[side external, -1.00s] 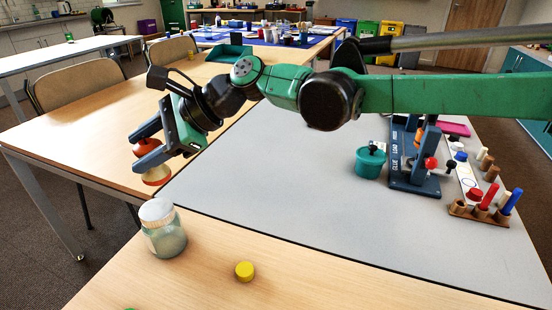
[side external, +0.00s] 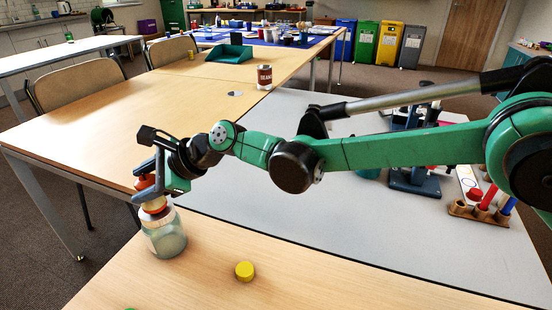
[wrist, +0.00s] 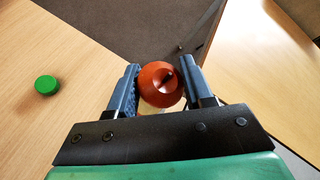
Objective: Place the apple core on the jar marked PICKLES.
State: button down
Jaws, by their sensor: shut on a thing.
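The apple core (side external: 147,183), with red-orange ends and a paler middle, is upright between the jaws of my gripper (side external: 152,190). The wrist view shows its red top with a dark stem (wrist: 158,86), with a finger against each side. A clear jar (side external: 166,238) with a pale lid stands directly below on the wooden table. The core's lower end is right at the lid, largely covering it in the side view; I cannot tell whether they touch. No writing shows on the jar. The jar is mostly hidden in the wrist view.
A yellow cap (side external: 245,271) lies right of the jar. A green cap (wrist: 46,85) lies left in the wrist view. A can marked BEANS (side external: 264,76) and a teal tray (side external: 223,54) stand at the back. The wood in front of the grey mat (side external: 285,225) is mostly clear.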

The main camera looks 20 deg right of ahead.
jog(key=shift+c, duration=1.7)
grip_release()
jog(key=shift+f, duration=0.1)
jog(key=shift+s+d+r, duration=0.2)
jog(key=shift+d+r, duration=0.15)
jog(key=shift+r, duration=0.05)
jog(key=v, duration=1.1)
jog(key=s+d+f+n+h, duration=0.1)
jog(key=s+d+n+h, duration=0.2)
jog(key=d, duration=0.6)
jog(key=s+d+f+n+h, duration=0.2)
jog(key=s+d+n, duration=0.3)
jog(key=d+n, duration=0.3)
jog(key=s+d+f+n+t+h, duration=0.1)
jog(key=s+d+n+h, duration=0.4)
jog(key=d, duration=0.5)
jog(key=shift+d+f+n, duration=0.4)
jog(key=shift+f+n, duration=0.2)
jog(key=shift+f, duration=0.05)
jog(key=shift+s, duration=0.1)
